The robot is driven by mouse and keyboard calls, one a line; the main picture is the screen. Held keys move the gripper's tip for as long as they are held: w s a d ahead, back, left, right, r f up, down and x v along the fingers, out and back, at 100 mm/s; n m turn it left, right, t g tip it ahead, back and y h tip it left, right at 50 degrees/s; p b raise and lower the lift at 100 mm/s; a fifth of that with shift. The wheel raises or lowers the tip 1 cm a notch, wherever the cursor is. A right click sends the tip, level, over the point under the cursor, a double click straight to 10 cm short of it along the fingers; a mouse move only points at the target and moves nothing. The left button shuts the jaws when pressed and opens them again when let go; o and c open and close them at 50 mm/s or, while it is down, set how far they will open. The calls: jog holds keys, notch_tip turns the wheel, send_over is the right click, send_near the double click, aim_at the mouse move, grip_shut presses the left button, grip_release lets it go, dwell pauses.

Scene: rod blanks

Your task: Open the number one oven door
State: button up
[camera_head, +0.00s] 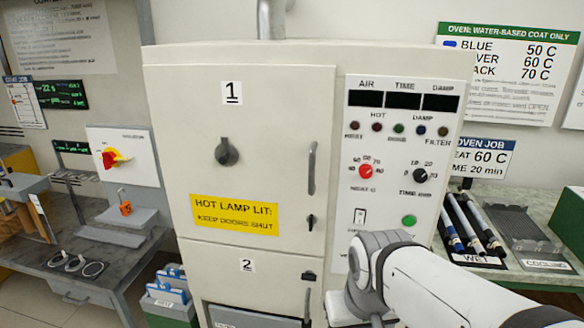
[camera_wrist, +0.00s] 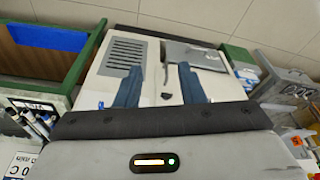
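The number one oven door (camera_head: 190,120) is the upper cream door, marked "1", and looks shut and flush with the oven front. It has a vertical grey bar handle (camera_head: 312,168) near its right edge, a small dark latch (camera_head: 311,222) below that, and a dark round knob (camera_head: 226,152) in the middle. My white arm is at the lower right of the head view; its gripper end is hidden there. In the wrist view my gripper (camera_wrist: 159,78) shows two blue fingers wide apart, with nothing held between them. The handle cannot be made out in the wrist view.
The number two door (camera_head: 247,285) is below. A control panel (camera_head: 395,170) is to the right of door one. Dark rods lie on a wet rack (camera_head: 472,230) on the right bench. A left bench (camera_head: 80,250) carries rings. A green-sided box (camera_wrist: 50,50) shows in the wrist view.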

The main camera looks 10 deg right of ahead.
jog(key=w+d+r+t+p, duration=0.1)
jog(key=w+r+t, duration=0.15)
jog(key=w, duration=0.45)
jog(key=w+d+r+t+h, duration=0.1)
jog(key=w+d+t, duration=0.15)
jog(key=w, duration=0.35)
jog(key=w+r+t+p, duration=0.1)
jog(key=w+t, duration=0.2)
jog(key=w, duration=0.4)
jog(key=n+t+y+p, duration=0.2)
jog(key=n+t+y, duration=0.1)
jog(key=t+y, duration=0.35)
send_near(314, 170)
jog(key=x, duration=0.4)
jog(key=shift+h, duration=0.25)
jog(key=p+x, duration=0.1)
jog(key=x, duration=0.6)
jog(key=shift+a+r, duration=0.1)
jog(key=shift+a, duration=0.1)
jog(key=shift+s, duration=0.1)
grip_shut()
